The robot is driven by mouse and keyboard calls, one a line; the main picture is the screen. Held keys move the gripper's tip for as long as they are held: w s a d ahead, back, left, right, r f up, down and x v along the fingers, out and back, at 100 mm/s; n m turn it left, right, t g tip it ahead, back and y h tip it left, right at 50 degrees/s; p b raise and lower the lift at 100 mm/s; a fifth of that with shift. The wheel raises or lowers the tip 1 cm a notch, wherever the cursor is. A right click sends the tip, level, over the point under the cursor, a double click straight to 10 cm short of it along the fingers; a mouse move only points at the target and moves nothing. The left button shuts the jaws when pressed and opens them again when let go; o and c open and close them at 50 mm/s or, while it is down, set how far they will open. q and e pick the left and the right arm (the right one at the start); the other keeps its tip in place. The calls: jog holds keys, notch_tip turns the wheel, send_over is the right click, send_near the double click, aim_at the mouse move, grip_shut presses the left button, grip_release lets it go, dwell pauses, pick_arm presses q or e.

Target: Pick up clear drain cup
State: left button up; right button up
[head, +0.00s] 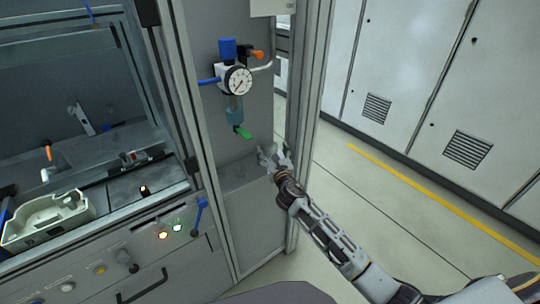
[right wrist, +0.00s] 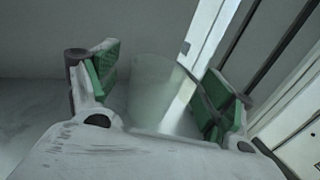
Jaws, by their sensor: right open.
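The clear drain cup (right wrist: 157,88) stands between the two green-padded fingers of my right gripper (right wrist: 160,95) in the right wrist view. It is see-through and pale, tapering toward the bottom, and its lower part is hidden behind the gripper body. The fingers are open, with a visible gap on the cup's right side. In the head view my right gripper (head: 275,157) is at a grey ledge inside the cabinet frame, below the pressure gauge unit. The cup is hard to make out there. My left gripper is not in view.
Above the gripper hangs a regulator with a round gauge (head: 238,80), a bowl and a green drain lever (head: 243,132). A metal post (head: 308,110) stands close to the gripper's right. A cream tray (head: 45,220) sits on the left bench. The floor at right is clear.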

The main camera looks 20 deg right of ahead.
jog(key=shift+w+f, duration=0.15)
jog(key=shift+w, duration=1.4)
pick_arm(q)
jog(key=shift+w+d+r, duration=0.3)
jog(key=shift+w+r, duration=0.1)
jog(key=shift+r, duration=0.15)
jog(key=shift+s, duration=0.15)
pick_arm(e)
jog(key=c, duration=1)
jog(key=shift+c, duration=0.2)
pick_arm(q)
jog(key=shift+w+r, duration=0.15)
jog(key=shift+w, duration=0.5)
